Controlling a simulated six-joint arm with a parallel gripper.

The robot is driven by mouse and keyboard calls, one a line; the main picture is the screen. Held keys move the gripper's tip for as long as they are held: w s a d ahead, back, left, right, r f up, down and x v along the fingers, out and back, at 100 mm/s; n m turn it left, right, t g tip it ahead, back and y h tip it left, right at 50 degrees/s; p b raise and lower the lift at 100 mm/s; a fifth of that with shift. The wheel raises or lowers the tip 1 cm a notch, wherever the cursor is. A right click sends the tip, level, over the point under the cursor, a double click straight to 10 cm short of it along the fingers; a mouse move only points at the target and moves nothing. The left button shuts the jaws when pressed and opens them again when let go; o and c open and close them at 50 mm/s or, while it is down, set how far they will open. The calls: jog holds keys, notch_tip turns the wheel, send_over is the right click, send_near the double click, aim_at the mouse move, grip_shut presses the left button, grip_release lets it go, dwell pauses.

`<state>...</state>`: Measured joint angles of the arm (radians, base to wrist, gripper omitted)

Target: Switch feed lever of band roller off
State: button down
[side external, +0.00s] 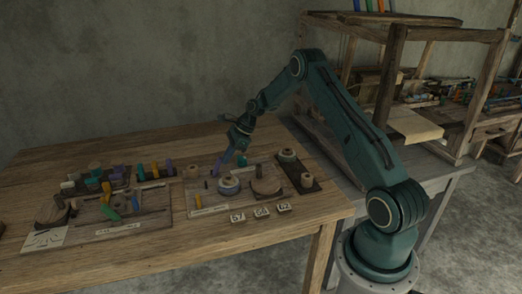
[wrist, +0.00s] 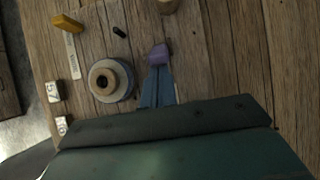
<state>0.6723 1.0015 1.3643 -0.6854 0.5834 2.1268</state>
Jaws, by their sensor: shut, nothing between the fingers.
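The board (side external: 190,211) on the table carries a roller (side external: 229,184) with a pale wooden hub and a blue-grey rim. The roller also shows in the wrist view (wrist: 108,80), left of my fingers. A small yellow-orange block (side external: 198,201) stands near a pale label strip; it also shows in the wrist view (wrist: 67,22). I cannot tell which part is the feed lever. My gripper (side external: 219,164) points down behind the roller; its blue fingers show together in the wrist view (wrist: 158,70). A purple piece (wrist: 159,51) shows at their tips; whether it is separate is unclear.
A small dark peg (wrist: 119,32) stands near the roller. Number tiles (side external: 260,211) lie at the table's front. A second board (side external: 105,229) and several coloured pieces are at left. A dark strip with spools (side external: 307,181) is at right. The table behind is clear.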

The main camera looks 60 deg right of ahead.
aim_at(219, 158)
jog(key=shift+r, duration=0.1)
jog(key=shift+w+a+r+g+h, duration=0.3)
jog(key=shift+w+a+g+h, duration=0.2)
jog(key=shift+g+h, duration=0.2)
jog(key=shift+w+a+r+g+h, duration=0.3)
jog(key=shift+w+a+g+h, duration=0.2)
jog(key=shift+g+h, duration=0.2)
jog(key=shift+w+a+r+g+h, duration=0.15)
jog(key=shift+w+a+g+h, duration=0.45)
jog(key=shift+g+h, duration=0.2)
jog(key=shift+w+a, duration=0.2)
jog(key=shift+r, duration=0.25)
jog(key=shift+r, duration=0.55)
